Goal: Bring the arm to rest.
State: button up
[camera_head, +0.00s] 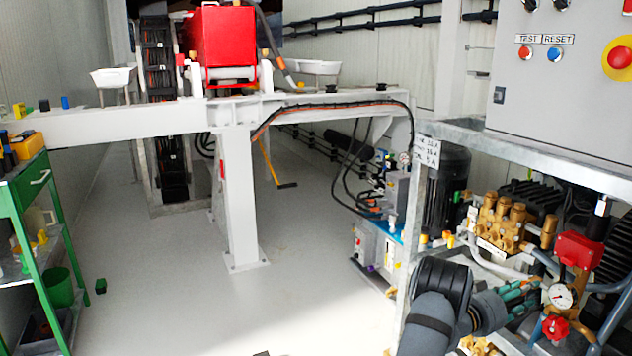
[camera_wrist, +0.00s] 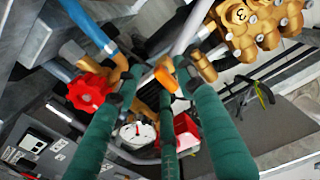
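My arm (camera_head: 435,315) reaches in from the bottom of the head view, toward the pump equipment at right. My gripper (camera_head: 528,292) has teal fingers that point right, beside the pressure gauge (camera_head: 558,297). In the wrist view my gripper (camera_wrist: 160,84) shows its teal fingers spread apart, with no object clearly held between them. An orange lever (camera_wrist: 165,76) shows near the middle fingertip; I cannot tell whether they touch. The red valve knob (camera_wrist: 90,89) is left of the fingers. The gauge (camera_wrist: 137,134) and a red block (camera_wrist: 184,135) show behind and between them.
Brass pump heads (camera_head: 502,222) and pipes crowd around the gripper. A grey control cabinet (camera_head: 570,80) hangs above, and a metal frame post (camera_head: 411,240) stands close to the arm. A green cart (camera_head: 35,215) is far left. The floor (camera_head: 200,300) between is mostly clear.

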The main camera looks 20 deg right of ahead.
jog(key=shift+w+a+r+n+p, duration=0.15)
jog(key=shift+a+n+p, duration=0.4)
jog(key=shift+n+p, duration=2.3)
jog(key=shift+a+r+n+p, duration=0.15)
jog(key=shift+a+n+p, duration=0.4)
jog(key=shift+n+p, duration=2.25)
jog(key=shift+w+a+r+n+p, duration=0.15)
jog(key=shift+a+n+p, duration=0.4)
jog(key=shift+n+p, duration=2.25)
jog(key=shift+n+b, duration=0.3)
jog(key=shift+n, duration=0.05)
